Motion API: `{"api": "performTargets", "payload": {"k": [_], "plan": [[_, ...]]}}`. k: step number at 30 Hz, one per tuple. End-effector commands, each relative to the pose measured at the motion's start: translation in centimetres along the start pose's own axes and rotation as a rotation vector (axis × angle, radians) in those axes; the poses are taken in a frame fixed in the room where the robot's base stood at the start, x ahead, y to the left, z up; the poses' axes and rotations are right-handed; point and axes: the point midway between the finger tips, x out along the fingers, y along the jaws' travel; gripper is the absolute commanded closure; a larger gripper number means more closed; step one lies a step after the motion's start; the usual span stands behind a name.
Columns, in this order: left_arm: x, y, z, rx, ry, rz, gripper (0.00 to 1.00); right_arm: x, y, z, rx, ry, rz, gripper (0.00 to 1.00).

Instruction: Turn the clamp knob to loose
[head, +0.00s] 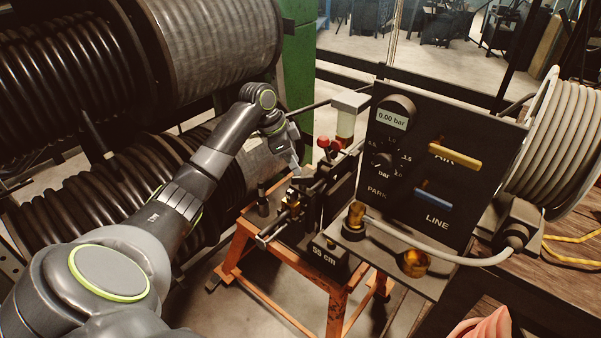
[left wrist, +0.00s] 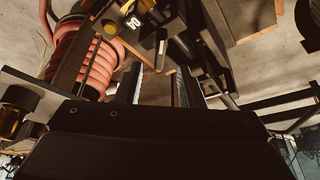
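The hose crimper (head: 300,212) is a dark machine with brass parts on an orange stand, marked "55 cm" at its front. I cannot tell for sure which part is the clamp knob. A small black upright knob (head: 262,190) stands at its left end, and red knobs (head: 324,143) stand at its back. My left gripper (head: 297,166) is just above the crimper, pointing down. In the left wrist view its two fingers (left wrist: 156,88) are apart with nothing visible between them. Part of the crimper shows beyond them. My right gripper is not in view.
A black control panel (head: 410,205) with a 0.00 bar display and yellow and blue levers stands right of the crimper. Large hose reels (head: 75,75) fill the left. A white hose reel (head: 560,140) is at right. A coral hose coil (left wrist: 85,55) shows in the left wrist view.

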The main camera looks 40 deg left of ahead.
Motion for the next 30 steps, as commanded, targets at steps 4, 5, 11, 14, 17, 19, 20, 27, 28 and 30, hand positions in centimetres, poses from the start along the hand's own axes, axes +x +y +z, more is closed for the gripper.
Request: {"api": "performTargets", "payload": {"k": [4,5,11,14,17,19,20,27,28,30], "plan": [[2.8,0.1,0.0,-0.002,0.0,0.004,0.65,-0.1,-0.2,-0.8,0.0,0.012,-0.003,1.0],[3.2,0.1,0.0,-0.002,0.0,0.003,0.65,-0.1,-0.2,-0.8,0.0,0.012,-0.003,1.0],[4.9,0.0,0.0,-0.001,0.0,0.0,0.65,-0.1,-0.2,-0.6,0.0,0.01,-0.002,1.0],[5.1,0.0,0.0,-0.001,0.0,-0.001,0.65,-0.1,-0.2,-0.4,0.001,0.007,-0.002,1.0],[5.2,0.0,0.0,-0.001,0.0,-0.001,0.65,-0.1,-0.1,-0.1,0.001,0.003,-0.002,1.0],[5.1,0.0,0.0,-0.001,0.0,-0.001,0.65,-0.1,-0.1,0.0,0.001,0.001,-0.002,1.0],[5.1,0.0,0.0,-0.001,0.0,-0.001,0.65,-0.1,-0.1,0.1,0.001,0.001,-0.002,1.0],[5.1,0.0,0.0,-0.001,0.0,-0.001,0.94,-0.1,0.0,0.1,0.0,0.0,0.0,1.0],[5.1,0.0,0.0,-0.001,0.0,-0.001,0.98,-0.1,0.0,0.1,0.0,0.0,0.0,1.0],[5.1,0.0,0.0,-0.001,-0.001,-0.001,1.0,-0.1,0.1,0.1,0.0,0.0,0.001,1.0]]}}
